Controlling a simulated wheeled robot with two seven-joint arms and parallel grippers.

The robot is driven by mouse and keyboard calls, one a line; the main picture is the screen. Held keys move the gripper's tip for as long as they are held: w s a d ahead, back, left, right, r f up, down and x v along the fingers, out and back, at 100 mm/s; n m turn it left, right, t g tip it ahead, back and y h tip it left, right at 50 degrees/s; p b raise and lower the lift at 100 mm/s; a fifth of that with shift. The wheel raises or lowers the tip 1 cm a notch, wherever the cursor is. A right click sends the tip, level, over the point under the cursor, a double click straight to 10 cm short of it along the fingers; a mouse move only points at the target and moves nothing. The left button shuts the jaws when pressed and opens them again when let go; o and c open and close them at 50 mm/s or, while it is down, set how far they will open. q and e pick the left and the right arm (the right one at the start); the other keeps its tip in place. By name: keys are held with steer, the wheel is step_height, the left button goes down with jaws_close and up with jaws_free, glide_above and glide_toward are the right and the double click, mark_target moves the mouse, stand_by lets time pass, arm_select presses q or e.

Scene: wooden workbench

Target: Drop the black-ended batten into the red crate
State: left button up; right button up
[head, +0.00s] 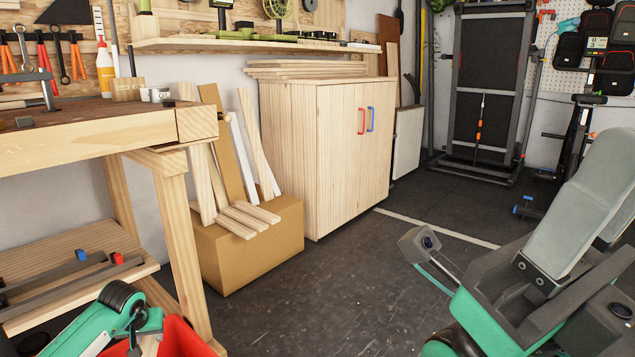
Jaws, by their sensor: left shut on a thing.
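My left gripper (146,326) is at the bottom left, over the red crate (190,341). It is shut on a pale wooden piece (149,345), taken to be the batten, of which only a short bit shows between the gripper and the crate. No black end of it can be made out. The crate is cut off by the bottom edge, and my left arm covers part of it. My right arm is at the lower right; what seems to be its gripper (428,250) points left over the floor, and its jaws cannot be made out.
The wooden workbench (90,137) stands at the left, its lower shelf (75,262) holding bar clamps close to my left arm. A cardboard box (255,250) with several loose battens stands behind, beside a wooden cabinet (330,150). The dark floor in the middle is clear.

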arm_select(q)
steer(key=shift+f, duration=0.55)
steer(key=o, duration=1.1)
steer(key=shift+r, duration=0.1)
